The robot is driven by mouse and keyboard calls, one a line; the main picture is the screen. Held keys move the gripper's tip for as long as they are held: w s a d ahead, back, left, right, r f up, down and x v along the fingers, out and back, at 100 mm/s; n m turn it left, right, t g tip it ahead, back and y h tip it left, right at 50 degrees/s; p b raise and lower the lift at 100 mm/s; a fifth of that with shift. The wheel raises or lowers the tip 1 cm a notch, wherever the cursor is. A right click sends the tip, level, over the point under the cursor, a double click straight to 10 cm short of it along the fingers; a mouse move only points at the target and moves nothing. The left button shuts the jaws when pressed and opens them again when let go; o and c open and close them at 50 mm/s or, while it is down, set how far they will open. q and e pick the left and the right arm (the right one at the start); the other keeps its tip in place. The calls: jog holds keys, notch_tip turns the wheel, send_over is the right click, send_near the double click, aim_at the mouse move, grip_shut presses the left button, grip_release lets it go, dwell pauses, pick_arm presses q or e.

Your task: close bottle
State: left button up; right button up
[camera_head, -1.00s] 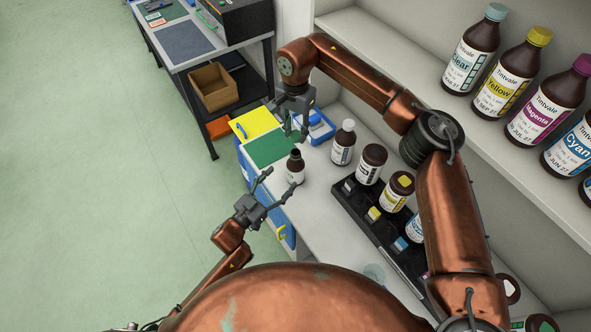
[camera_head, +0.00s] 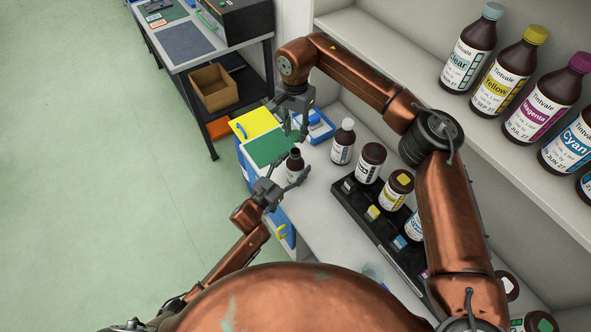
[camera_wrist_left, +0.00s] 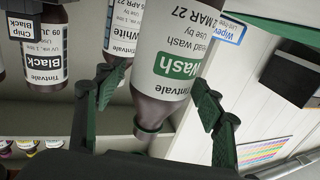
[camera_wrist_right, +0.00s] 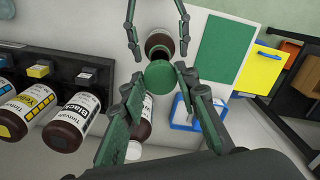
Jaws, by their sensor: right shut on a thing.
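A brown bottle with a green-and-white Wash label (camera_wrist_left: 178,62) stands on the bench; in the head view the bottle (camera_head: 294,163) shows its dark, uncapped neck. My left gripper (camera_head: 289,172) is open, with its fingers on either side of the bottle; in the left wrist view a gap shows beside it. My right gripper (camera_head: 297,130) is above and just behind the bottle. It is shut on a round green cap (camera_wrist_right: 160,77), clear in the right wrist view. The cap is apart from the bottle's open mouth (camera_wrist_right: 160,50), as far as I can tell.
A white-capped bottle (camera_head: 343,143) stands close to the right. A black rack (camera_head: 352,205) with several bottles lies nearer me. A shelf holds large ink bottles (camera_head: 470,55).

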aim_at(295, 142)
pick_arm(q)
jog(key=c, duration=1.6)
jog(key=shift+c, duration=0.2)
pick_arm(e)
jog(key=shift+f, duration=2.45)
jog(key=shift+f, duration=0.9)
pick_arm(q)
grip_shut()
pick_arm(e)
jog(key=shift+f, duration=0.6)
